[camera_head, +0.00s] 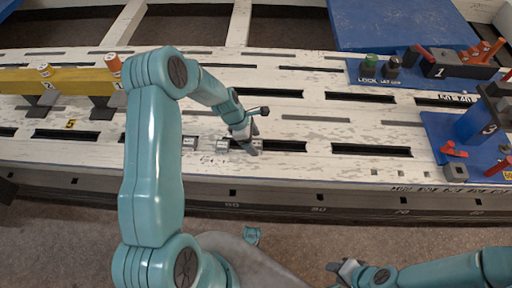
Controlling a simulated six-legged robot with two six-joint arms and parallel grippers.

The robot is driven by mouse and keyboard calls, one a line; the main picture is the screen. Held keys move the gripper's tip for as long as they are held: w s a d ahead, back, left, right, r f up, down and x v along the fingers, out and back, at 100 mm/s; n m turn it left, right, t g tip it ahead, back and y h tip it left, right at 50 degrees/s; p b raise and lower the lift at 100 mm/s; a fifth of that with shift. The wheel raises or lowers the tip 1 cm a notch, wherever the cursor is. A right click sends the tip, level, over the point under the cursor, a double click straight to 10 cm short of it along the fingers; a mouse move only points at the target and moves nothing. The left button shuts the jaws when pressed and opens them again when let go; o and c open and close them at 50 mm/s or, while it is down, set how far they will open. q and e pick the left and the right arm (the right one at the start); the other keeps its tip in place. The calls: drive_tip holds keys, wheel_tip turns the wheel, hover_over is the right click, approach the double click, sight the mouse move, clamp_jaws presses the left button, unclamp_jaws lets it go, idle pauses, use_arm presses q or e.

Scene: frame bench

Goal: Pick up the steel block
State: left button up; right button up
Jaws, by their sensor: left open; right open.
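Two small grey blocks lie on the white slotted bench near its front edge: one grey block (221,146) just left of my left gripper, and another grey piece (189,143) further left, partly beside my arm. I cannot tell for sure which is the steel block. My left gripper (257,132) is open and empty, low over the bench, just right of the nearer block and by a dark slot. Whether it touches the bench is unclear. My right gripper (345,268) is open and empty, low in front of the bench over the floor.
A yellow beam (65,79) on dark supports stands at the left. The bench's middle right is clear, with long slots.

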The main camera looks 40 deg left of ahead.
use_arm(q)
drive_tip(key=x, duration=0.2)
drive_tip(key=shift+d+f, duration=0.1)
drive_tip(key=shift+f, duration=0.2)
drive_tip(key=shift+r, duration=0.1)
drive_tip(key=c, duration=1.5)
drive_tip(key=shift+w, duration=0.1)
clamp_jaws()
drive_tip(key=shift+r, duration=0.2)
